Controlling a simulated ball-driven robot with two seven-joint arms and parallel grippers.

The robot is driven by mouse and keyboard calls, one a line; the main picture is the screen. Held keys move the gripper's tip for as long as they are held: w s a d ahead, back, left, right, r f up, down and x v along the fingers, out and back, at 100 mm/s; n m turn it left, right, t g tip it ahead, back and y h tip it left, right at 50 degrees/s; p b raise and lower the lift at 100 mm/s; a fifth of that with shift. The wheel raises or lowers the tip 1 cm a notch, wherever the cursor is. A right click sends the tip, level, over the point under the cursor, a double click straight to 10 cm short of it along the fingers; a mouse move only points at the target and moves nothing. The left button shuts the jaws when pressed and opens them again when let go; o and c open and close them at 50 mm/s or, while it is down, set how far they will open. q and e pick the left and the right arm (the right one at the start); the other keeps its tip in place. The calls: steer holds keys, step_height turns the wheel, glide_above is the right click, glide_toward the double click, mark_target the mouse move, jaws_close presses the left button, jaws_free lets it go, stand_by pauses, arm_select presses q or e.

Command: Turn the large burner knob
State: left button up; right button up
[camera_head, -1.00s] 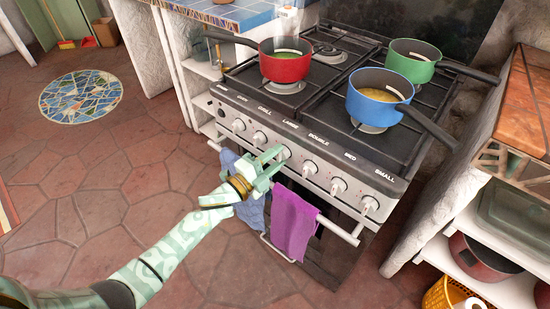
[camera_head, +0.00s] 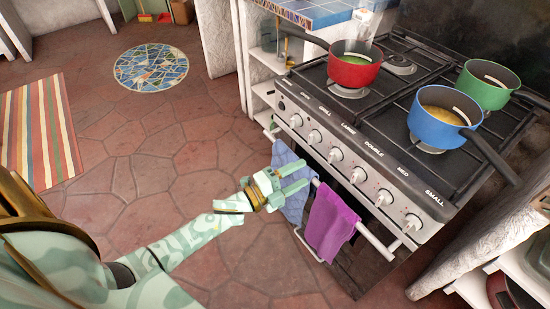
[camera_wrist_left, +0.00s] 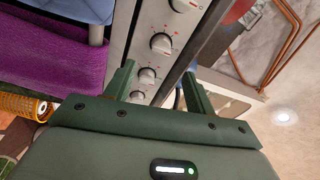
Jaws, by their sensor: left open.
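The large burner knob (camera_head: 335,155) is a round pale knob, third from the left on the stove's front panel, below the LARGE label. My left gripper (camera_head: 306,174) is open and empty. In the head view it appears left of and below that knob, in front of the towel bar, apart from the panel. In the left wrist view my left gripper's fingers (camera_wrist_left: 158,72) point toward the panel. Several knobs show there, but I cannot tell which is the large one. My right gripper is not in view.
A red pot (camera_head: 354,72), a blue pot (camera_head: 436,130) and a green pot (camera_head: 485,95) stand on the stove. A blue towel (camera_head: 287,190) and a purple towel (camera_head: 328,222) hang on the bar below the knobs.

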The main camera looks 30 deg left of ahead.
arm_select(q)
steer(key=v, duration=0.6)
steer(key=shift+s+a+p, duration=0.2)
steer(key=shift+s+p, duration=0.15)
steer(key=shift+p, duration=0.05)
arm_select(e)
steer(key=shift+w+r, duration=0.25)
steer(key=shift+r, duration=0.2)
arm_select(q)
steer(key=shift+f, duration=0.1)
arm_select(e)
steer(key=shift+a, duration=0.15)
